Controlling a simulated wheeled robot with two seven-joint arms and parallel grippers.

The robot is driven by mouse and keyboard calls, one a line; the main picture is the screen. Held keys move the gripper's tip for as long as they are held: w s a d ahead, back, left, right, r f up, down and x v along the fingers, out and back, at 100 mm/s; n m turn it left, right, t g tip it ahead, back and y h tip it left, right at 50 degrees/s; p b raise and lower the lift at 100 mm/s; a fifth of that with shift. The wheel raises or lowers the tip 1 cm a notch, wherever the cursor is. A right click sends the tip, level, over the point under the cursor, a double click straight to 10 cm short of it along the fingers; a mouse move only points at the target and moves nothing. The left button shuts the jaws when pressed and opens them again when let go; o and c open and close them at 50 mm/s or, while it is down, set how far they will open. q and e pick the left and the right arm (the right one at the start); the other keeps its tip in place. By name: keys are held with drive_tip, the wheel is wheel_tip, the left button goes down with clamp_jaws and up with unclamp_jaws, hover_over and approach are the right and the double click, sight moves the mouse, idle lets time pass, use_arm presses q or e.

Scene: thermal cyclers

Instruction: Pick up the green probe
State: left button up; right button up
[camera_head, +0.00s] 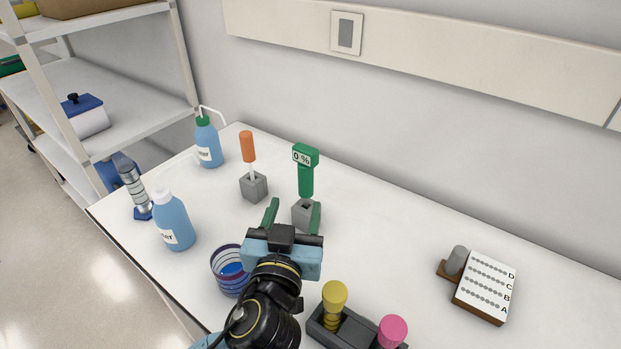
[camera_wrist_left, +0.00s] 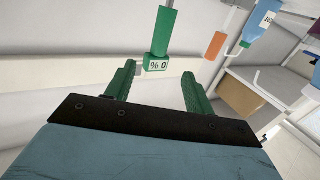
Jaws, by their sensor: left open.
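The green probe (camera_head: 306,180) stands upright in a small grey block (camera_head: 300,214) on the white table. Its head shows "0 %". My left gripper (camera_head: 292,212) is open and empty, with its green fingers pointing toward the probe's block. In the head view the right finger overlaps part of the block. In the left wrist view the probe (camera_wrist_left: 160,38) appears upside down, beyond and between the open fingertips (camera_wrist_left: 160,70), and apart from them. My right gripper is not in view.
An orange-handled tool (camera_head: 248,147) stands in another grey block to the left. Blue bottles (camera_head: 174,222), a striped cup (camera_head: 229,270), and a dark rack (camera_head: 352,330) with yellow and pink items are nearby. A lettered white block (camera_head: 487,287) sits right. The table's middle right is clear.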

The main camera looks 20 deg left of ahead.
sight(307, 171)
use_arm(q)
drive_tip(key=w, duration=0.4)
drive_tip(key=w+a+f, duration=0.1)
drive_tip(key=w, duration=0.4)
drive_tip(key=w+f, duration=0.1)
drive_tip(key=w, duration=0.4)
drive_tip(key=shift+a+p, duration=0.35)
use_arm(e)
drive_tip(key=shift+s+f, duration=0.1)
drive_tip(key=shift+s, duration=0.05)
use_arm(q)
drive_tip(key=shift+c, duration=0.3)
drive_tip(key=c, duration=0.7)
